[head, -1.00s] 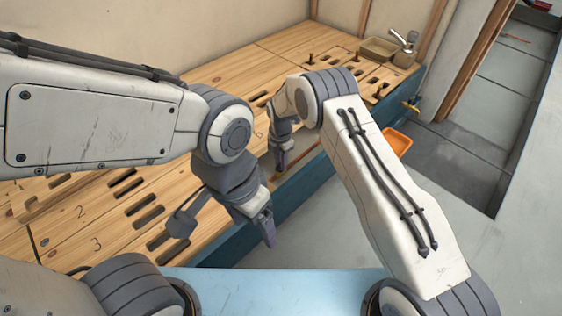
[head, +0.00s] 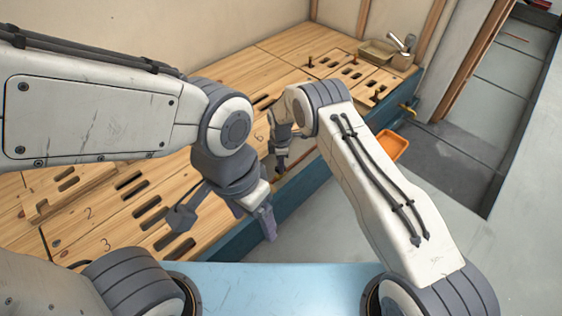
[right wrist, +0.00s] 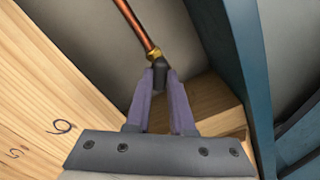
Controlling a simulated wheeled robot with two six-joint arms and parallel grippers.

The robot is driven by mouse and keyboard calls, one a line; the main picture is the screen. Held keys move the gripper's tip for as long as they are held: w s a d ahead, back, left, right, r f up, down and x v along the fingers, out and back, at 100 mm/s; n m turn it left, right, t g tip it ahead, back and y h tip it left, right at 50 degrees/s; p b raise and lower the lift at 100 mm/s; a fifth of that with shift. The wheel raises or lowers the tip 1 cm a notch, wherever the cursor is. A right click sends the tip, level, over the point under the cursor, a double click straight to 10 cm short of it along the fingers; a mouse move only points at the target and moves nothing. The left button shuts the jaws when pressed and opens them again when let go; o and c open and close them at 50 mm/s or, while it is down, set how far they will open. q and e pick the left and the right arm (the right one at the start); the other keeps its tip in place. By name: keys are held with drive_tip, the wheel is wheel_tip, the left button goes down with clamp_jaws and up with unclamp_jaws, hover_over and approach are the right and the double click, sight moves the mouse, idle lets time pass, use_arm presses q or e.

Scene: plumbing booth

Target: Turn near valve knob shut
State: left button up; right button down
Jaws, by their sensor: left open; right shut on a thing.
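The near valve knob (right wrist: 160,75) appears in the right wrist view as a dark cylinder beside a brass fitting (right wrist: 153,54) on a copper pipe (right wrist: 136,25). My right gripper (right wrist: 159,88) is shut on the knob, its two purple-grey fingers on either side of it. In the head view my right gripper (head: 281,162) points down at the bench's front edge, and the knob is too small to make out there. My left gripper (head: 226,224) is open and empty, in front of the bench edge, with its fingers wide apart.
The wooden bench (head: 70,215) has slots and numbered panels, with a blue front edge (head: 225,245). A faucet (head: 402,43) and a beige tray (head: 376,50) stand at its far end. An orange tray (head: 393,148) lies on the grey floor at right. My left arm covers much of the bench.

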drive_tip(key=m+p, duration=0.1)
drive_tip(key=m, duration=0.4)
drive_tip(key=shift+m, duration=0.3)
drive_tip(key=m, duration=0.5)
drive_tip(key=shift+p, duration=0.4)
drive_tip(key=c, duration=0.8)
unclamp_jaws()
drive_tip(key=shift+r+p, duration=2.65)
drive_tip(key=shift+r, duration=2.6)
